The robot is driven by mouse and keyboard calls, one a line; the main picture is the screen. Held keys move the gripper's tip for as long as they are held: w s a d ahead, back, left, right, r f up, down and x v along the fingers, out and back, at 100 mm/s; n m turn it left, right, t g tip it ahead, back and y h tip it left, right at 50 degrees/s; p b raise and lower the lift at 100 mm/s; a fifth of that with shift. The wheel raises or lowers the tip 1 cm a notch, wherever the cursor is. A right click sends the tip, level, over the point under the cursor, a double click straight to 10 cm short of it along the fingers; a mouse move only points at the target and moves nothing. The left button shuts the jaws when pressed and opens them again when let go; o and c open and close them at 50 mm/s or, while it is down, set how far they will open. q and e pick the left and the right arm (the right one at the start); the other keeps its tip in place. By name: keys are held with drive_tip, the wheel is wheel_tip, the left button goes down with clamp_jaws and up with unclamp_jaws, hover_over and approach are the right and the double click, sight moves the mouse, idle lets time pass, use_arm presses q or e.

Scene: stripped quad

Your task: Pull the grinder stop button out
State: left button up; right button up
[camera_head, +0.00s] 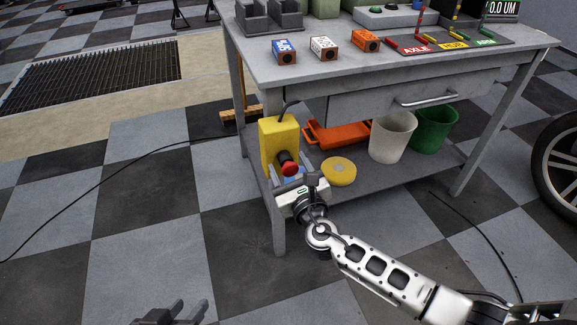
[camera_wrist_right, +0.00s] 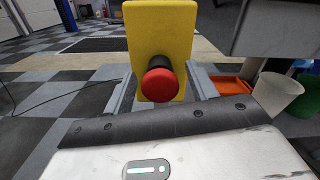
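The red stop button (camera_head: 290,169) is a mushroom head on a dark collar, on the front of a yellow box (camera_head: 279,138). The box is at the left front leg of the workbench. In the right wrist view the red button (camera_wrist_right: 159,86) is in the centre, before the yellow box (camera_wrist_right: 160,38). My right gripper (camera_head: 297,178) is open, its fingers to the left and right of the button; no grip on the button shows. My left gripper (camera_head: 177,310) is at the bottom edge of the head view, fingers apart and empty.
The workbench (camera_head: 350,75) carries small boxes and coloured tools. On its lower shelf are a yellow disc (camera_head: 339,171), an orange tray (camera_head: 337,134), a white bin (camera_head: 392,137) and a green bin (camera_head: 434,129). A black cable (camera_head: 95,172) crosses the checkered floor.

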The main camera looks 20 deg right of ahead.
clamp_jaws()
drive_tip(key=shift+s+p, duration=0.3)
drive_tip(key=shift+s, duration=0.3)
use_arm(q)
drive_tip(key=shift+a+r, duration=0.1)
drive_tip(key=shift+r, duration=0.1)
drive_tip(key=shift+s, duration=0.1)
use_arm(e)
drive_tip(key=shift+o, duration=0.4)
unclamp_jaws()
drive_tip(key=shift+s, duration=0.15)
